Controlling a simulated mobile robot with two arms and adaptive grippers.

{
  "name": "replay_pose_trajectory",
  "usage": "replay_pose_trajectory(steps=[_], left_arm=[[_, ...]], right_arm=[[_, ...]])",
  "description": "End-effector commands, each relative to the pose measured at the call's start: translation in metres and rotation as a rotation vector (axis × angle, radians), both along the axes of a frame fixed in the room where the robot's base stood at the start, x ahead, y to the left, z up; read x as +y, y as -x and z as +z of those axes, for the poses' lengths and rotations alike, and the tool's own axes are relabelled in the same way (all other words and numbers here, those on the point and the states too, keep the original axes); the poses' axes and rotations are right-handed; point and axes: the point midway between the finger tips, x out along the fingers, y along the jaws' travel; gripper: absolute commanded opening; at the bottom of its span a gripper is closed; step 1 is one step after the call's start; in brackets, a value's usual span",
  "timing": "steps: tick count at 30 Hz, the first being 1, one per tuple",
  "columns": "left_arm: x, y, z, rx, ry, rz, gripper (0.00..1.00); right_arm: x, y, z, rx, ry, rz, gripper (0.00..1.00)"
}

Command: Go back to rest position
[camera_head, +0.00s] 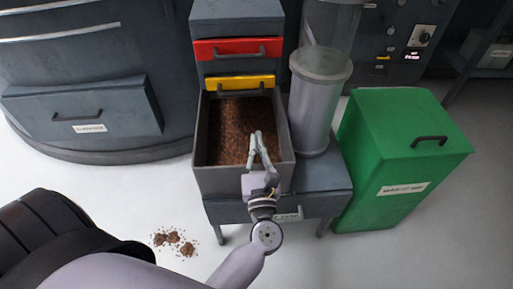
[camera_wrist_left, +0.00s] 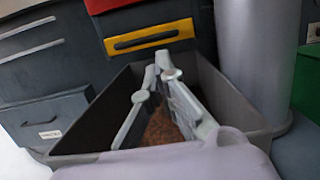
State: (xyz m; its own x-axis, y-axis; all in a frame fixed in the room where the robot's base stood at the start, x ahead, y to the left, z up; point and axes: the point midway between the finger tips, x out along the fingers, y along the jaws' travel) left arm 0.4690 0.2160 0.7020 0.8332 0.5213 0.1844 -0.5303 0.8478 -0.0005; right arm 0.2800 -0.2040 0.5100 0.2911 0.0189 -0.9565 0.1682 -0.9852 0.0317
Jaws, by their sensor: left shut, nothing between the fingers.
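My left gripper (camera_head: 258,140) reaches from the bottom of the head view over the front edge of an open grey bin (camera_head: 201,178). Its fingertips meet, with nothing held between them. In the left wrist view the shut fingers (camera_wrist_left: 162,72) point toward the back of the bin (camera_wrist_left: 243,106). Brown granular material (camera_head: 235,118) covers the bin's floor, and some shows between the fingers in the left wrist view. I cannot tell whether the fingers touch the material. My right gripper is not in view.
A red drawer (camera_head: 222,50) and a yellow drawer (camera_head: 222,83) sit behind the bin. A dark cabinet (camera_head: 85,115) is at left. Brown crumbs (camera_head: 175,239) lie on the open floor.

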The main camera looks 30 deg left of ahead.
Motion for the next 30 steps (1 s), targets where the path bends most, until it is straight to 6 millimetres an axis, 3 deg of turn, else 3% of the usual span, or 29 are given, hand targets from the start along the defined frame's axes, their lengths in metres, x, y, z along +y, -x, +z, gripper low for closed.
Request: replay_pose_trajectory(steps=[10, 14, 18, 22, 26, 30], left_arm=[[-0.007, 0.007, 0.001, 0.005, -0.024, -0.013, 0.0], [-0.024, -0.001, 0.011, 0.051, -0.2, -0.104, 0.0], [-0.067, -0.008, 0.019, 0.154, -0.616, -0.289, 0.0], [-0.11, -0.003, 0.003, 0.26, -1.082, -0.463, 0.0], [-0.136, 0.015, -0.035, 0.363, -1.554, -0.633, 0.0], [-0.138, 0.049, -0.09, 0.466, -2.046, -0.834, 0.0]], right_arm=[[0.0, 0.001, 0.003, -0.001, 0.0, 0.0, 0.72], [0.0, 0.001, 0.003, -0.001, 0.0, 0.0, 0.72], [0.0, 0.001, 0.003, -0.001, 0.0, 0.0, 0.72], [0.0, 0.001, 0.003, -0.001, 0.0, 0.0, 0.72], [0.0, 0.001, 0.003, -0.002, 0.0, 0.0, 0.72], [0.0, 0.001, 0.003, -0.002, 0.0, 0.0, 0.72]])
